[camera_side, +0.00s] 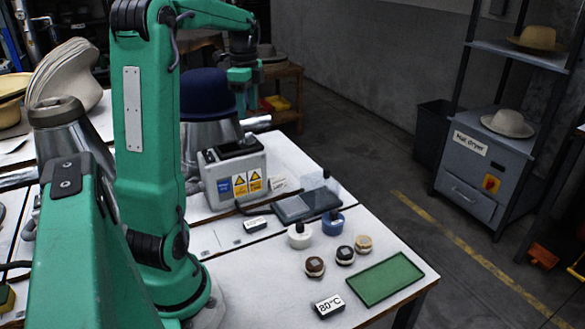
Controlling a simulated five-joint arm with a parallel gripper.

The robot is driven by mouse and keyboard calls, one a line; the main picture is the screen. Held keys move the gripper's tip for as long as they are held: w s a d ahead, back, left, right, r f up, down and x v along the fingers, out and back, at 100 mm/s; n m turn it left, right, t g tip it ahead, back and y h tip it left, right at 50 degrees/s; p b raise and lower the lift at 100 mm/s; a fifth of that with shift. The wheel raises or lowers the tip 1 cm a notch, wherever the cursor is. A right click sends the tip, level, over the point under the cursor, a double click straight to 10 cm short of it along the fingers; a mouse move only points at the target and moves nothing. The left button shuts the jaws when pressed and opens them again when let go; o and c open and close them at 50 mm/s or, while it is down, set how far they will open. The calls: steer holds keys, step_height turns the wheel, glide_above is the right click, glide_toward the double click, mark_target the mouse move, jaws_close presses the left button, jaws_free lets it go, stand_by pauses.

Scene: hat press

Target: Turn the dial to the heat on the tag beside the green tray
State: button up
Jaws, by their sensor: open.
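The green tray (386,279) lies empty at the front right of the white table. A tag (328,306) reading "80°C" stands to its left, near the table edge. A grey control box (235,172) with blue and yellow labels stands beside the blue hat; I cannot make out a dial or its setting from here. My gripper (243,104) is open and points down behind the control box, right of the blue hat. Its fingertips are small and partly unclear, and I see nothing held in them.
A second small tag (256,224) lies by a dark flat tray (306,205). A white jar (300,235), a blue jar (333,222) and several small round pieces (345,255) stand near the green tray. The blue hat (206,93) sits on a metal form.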

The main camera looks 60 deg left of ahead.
mark_target(250, 135)
steer(key=shift+f, duration=3.8)
steer(key=c, duration=1)
